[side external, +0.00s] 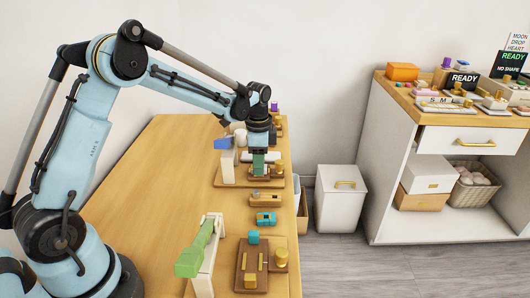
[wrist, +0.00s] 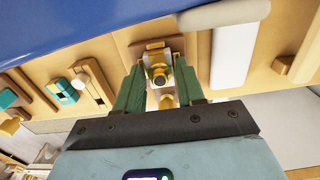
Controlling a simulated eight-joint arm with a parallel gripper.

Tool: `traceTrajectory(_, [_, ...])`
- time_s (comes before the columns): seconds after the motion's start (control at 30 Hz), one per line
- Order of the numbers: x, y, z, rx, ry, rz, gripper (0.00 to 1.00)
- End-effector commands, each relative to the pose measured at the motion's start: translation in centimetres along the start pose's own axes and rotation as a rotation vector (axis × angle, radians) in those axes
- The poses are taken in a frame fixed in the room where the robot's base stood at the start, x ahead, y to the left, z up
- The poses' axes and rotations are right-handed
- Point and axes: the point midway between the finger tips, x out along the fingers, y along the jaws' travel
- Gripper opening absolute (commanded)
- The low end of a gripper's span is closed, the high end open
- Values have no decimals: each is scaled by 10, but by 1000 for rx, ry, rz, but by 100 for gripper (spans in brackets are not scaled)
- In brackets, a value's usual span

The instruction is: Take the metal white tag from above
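My gripper (wrist: 160,67) points down over the wooden table, its two green fingers apart. Between and beyond the fingertips, a small gold-and-white fixture (wrist: 157,58) with a dark-centred round gold part (wrist: 158,76) stands on a brown base. The white piece there may be the metal white tag, but its outline is partly hidden and I cannot be sure. I see no clear contact between the fingers and it. In the side external view, my gripper (side external: 259,168) is low over a brown base (side external: 266,180) with gold parts; no tag can be told apart there.
The table's left side (side external: 150,200) is clear.

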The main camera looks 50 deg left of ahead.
Motion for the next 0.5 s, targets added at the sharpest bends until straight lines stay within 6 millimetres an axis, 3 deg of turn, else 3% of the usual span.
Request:
traceTrajectory(0.07, [0,0,0,0,0,0,38])
traceTrajectory(0.27, [0,0,0,0,0,0,10])
traceTrajectory(0.5, [-7,0,0,0,0,0,10])
